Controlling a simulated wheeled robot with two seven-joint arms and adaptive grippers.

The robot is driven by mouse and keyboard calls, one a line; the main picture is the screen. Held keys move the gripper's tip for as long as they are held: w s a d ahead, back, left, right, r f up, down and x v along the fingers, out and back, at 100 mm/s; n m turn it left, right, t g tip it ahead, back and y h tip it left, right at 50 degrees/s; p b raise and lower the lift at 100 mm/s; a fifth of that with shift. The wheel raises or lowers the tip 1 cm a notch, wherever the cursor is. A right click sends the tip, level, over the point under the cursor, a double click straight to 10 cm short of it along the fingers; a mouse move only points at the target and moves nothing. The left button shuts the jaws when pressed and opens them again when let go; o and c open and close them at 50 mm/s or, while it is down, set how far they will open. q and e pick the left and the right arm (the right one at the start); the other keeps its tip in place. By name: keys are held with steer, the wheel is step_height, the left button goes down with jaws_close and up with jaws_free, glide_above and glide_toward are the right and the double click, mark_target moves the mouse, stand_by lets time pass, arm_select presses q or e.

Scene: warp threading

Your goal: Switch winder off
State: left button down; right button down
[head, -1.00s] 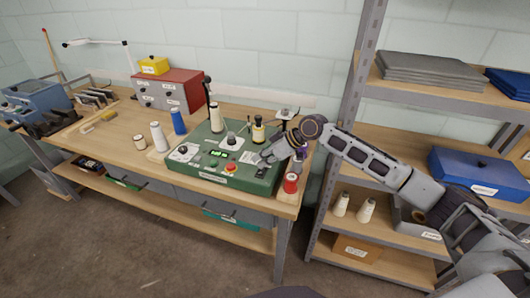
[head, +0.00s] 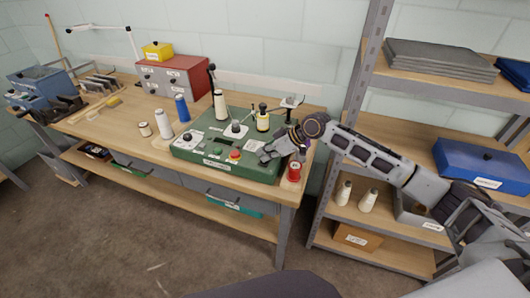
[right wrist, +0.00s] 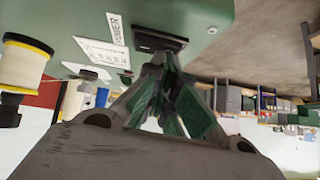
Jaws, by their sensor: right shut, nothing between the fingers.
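The winder is a green machine (head: 215,150) on the workbench, with knobs, a red button (head: 235,155), a small display (head: 220,146) that is dark, and upright spools. My right gripper (head: 266,155) is at the winder's right front, over its top panel. In the right wrist view my right gripper (right wrist: 165,65) is shut and empty, its tips at a black switch (right wrist: 160,40) beside a "POWER" label (right wrist: 116,28). The tips partly cover the switch, and I cannot tell whether they touch it. My left gripper is not in view.
A red spool (head: 294,171) stands close to my right gripper at the bench's right end. White (head: 166,131) and blue (head: 182,108) cones stand left of the winder. A shelf rack (head: 345,120) stands to the right, beneath and behind my arm.

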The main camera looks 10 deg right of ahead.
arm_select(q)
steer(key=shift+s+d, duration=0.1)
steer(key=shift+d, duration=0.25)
arm_select(e)
steer(key=shift+d+f, duration=0.1)
steer(key=shift+f, duration=0.05)
